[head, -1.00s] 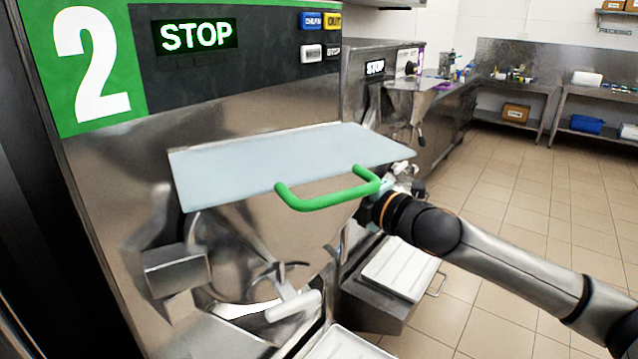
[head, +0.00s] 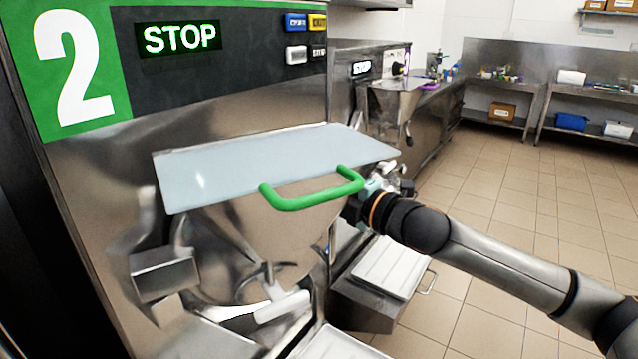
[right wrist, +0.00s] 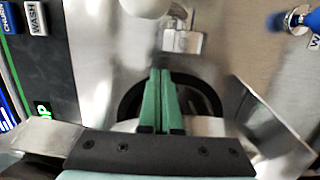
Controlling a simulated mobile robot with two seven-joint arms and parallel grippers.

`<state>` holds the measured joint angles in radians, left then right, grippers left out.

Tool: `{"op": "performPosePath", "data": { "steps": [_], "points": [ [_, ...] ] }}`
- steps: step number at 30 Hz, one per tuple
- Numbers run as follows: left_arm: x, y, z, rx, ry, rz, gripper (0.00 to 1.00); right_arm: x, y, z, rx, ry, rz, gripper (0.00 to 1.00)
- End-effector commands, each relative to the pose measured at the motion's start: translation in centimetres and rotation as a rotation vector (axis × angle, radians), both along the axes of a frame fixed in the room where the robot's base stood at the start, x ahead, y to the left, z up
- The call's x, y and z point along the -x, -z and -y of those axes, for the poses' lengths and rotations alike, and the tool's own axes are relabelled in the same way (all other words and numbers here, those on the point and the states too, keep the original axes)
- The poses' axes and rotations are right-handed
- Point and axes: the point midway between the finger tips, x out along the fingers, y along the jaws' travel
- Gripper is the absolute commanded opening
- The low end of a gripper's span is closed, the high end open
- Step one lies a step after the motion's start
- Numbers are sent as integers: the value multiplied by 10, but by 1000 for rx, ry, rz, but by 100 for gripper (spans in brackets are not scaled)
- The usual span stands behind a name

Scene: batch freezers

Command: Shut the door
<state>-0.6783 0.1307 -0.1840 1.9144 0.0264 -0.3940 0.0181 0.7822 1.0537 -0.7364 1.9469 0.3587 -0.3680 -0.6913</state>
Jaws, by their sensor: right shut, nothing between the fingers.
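Batch freezer 2 (head: 95,170) fills the left of the head view. A flat pale panel (head: 250,165) with a green bar handle (head: 312,190) juts from its front. Below the panel is a rounded metal front with a white-gripped lever (head: 282,305); I cannot tell which part is the door or whether it is ajar. My right gripper (head: 383,180) is just beyond the handle's right end, its tips partly hidden. In the right wrist view its green fingers (right wrist: 160,100) are together and empty, before a blurred metal front with a dark round opening (right wrist: 195,95). My left gripper is out of view.
A second machine (head: 385,100) with its own STOP display stands behind to the right. White trays (head: 390,268) sit low by the machines. Steel tables (head: 500,90) with boxes line the back wall. The tiled floor (head: 510,220) at right is clear.

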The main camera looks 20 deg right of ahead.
Motion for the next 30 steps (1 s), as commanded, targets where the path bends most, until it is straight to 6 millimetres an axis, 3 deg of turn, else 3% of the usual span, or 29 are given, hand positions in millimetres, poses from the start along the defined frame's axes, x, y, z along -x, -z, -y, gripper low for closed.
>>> {"op": "performPosePath", "data": {
  "steps": [11, 20, 30],
  "points": [
    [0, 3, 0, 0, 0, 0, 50, 5, 1, 3, 1, 2, -1, 0],
    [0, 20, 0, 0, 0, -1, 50, 46, 5, 21, 7, 2, -1, 0],
    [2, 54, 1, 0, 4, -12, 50, 84, 6, 39, 6, 5, 1, 0]
  ]
}}
